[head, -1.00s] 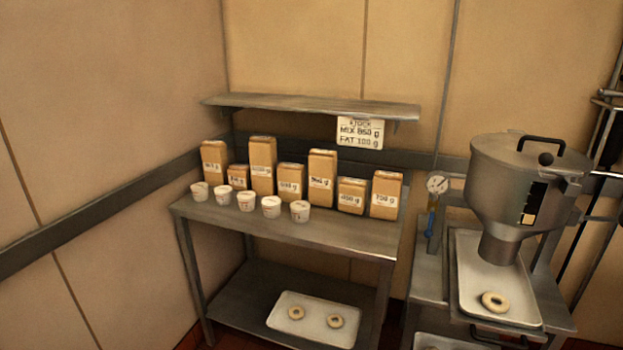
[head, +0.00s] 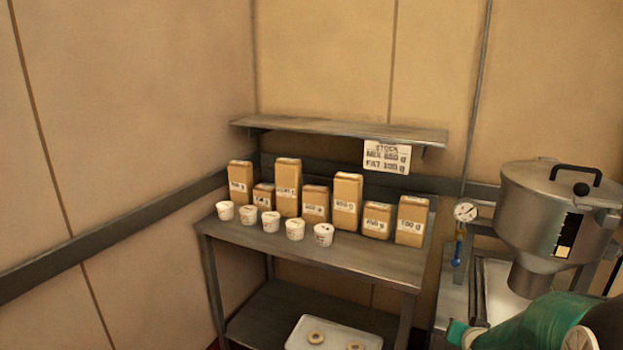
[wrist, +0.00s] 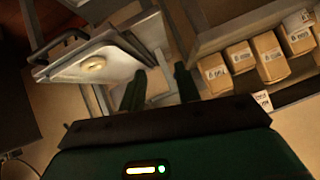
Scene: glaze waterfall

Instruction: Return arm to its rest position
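In the wrist view my gripper (wrist: 160,88) has two dark green fingers set apart, with nothing between them. A metal surface and the floor show beyond the fingers. In the head view a green and black part of my arm (head: 545,325) covers the lower right corner, in front of the tray below the hopper. My fingertips cannot be made out clearly there.
A metal table (head: 300,250) holds several cartons (head: 347,200) and white cups (head: 295,229) under a wall shelf (head: 340,130). A steel hopper (head: 540,215) stands at right. A tray (wrist: 120,62) with a ring doughnut (wrist: 94,64) shows in the wrist view.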

